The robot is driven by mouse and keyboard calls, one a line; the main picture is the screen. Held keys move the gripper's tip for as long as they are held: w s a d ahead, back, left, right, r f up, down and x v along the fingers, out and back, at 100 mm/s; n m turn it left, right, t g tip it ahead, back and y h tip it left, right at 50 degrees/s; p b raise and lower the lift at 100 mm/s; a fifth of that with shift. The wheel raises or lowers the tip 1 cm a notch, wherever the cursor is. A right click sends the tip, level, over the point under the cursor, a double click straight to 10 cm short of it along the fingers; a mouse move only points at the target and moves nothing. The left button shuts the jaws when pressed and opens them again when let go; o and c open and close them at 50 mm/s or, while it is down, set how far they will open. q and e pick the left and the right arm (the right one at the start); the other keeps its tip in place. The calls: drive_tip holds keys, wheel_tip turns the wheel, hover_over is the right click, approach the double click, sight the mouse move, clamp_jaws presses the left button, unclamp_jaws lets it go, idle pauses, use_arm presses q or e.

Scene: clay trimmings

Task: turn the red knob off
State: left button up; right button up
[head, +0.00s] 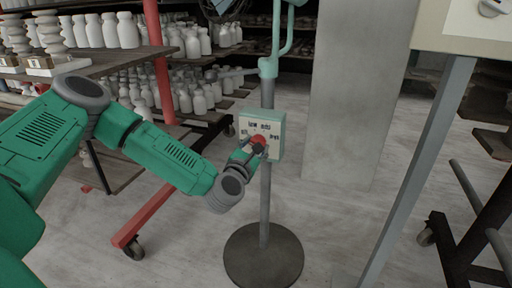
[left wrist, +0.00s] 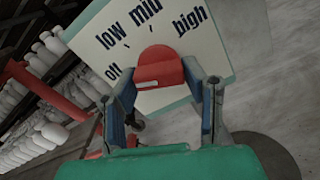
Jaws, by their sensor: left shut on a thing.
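The red knob (head: 259,140) sits on the front of a pale control box (head: 274,121) on a fan-like stand's post. In the left wrist view the red knob (left wrist: 160,66) lies between the two fingers of my left gripper (left wrist: 171,84), which is shut on it. The box face (left wrist: 105,22) carries the words off, low, mid and high and appears tilted there. I cannot tell which word the knob points to. In the head view my left gripper (head: 257,147) reaches the box from the left and partly covers its lower part. My right gripper is not in view.
The post stands on a round dark base (head: 263,256). Shelves with many white bottles (head: 128,30) and a red-framed rack (head: 160,212) are at left. A grey pillar (head: 355,95) stands behind; a slanted grey leg (head: 425,160) is at right. Floor between is clear.

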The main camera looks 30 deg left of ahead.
use_arm(q)
drive_tip(key=shift+s+f, duration=0.1)
drive_tip(key=shift+f, duration=0.3)
drive_tip(key=o, duration=1.2)
drive_tip(key=shift+c, duration=0.2)
drive_tip(key=shift+a, duration=0.15)
drive_tip(key=shift+r, duration=0.1)
drive_tip(key=v, duration=1.1)
drive_tip(key=shift+s, duration=0.4)
